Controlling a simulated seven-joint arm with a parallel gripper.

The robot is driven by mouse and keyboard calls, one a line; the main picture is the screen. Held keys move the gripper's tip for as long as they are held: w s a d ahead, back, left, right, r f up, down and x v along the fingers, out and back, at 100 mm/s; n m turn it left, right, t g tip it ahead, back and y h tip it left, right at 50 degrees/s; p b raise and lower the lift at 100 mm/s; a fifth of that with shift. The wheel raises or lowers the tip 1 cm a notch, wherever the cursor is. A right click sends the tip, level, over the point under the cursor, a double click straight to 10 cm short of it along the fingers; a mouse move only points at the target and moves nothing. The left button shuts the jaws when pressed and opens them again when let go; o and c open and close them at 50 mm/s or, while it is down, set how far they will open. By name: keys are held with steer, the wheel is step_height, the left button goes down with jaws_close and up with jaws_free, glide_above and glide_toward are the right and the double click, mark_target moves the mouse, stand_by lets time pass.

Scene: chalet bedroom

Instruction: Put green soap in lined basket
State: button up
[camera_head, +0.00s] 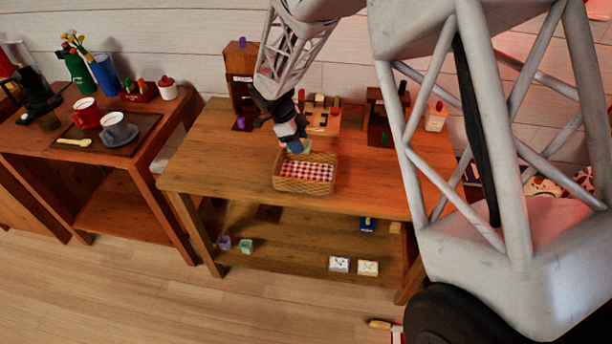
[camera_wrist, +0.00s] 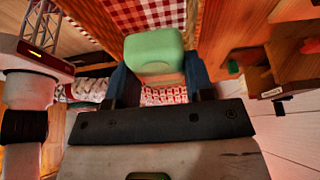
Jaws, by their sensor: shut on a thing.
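The green soap (camera_wrist: 154,50) is a rounded pale green block between the two fingers of my gripper (camera_wrist: 158,78) in the wrist view. My gripper is shut on it. In the head view my gripper (camera_head: 298,149) is over the back edge of the lined basket (camera_head: 304,186), with a bit of the green soap (camera_head: 305,146) showing beside the fingers. The basket is wicker with a red and white checked lining, which also shows in the wrist view (camera_wrist: 140,14). The soap appears to be above the basket; the exact height cannot be told.
The basket stands on a wooden table (camera_head: 220,165). Wooden holders (camera_head: 240,85) stand along the back wall. Small boxes (camera_head: 339,264) lie on the lower shelf. The tabletop left of the basket is clear.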

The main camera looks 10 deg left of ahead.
steer(key=shift+s+a+r, duration=0.15)
steer(key=shift+s+a, duration=0.05)
steer(key=shift+s, duration=0.25)
steer(key=shift+s+a+r, duration=0.1)
steer(key=shift+s+a, duration=0.05)
steer(key=shift+s, duration=0.3)
glide_above(300, 175)
steer(key=a, duration=0.1)
steer(key=shift+a+f, duration=0.2)
steer(key=shift+f, duration=2.95)
steer(key=shift+f, duration=0.1)
steer(key=shift+f, duration=1.75)
steer(key=shift+f, duration=0.15)
steer(key=o, duration=1)
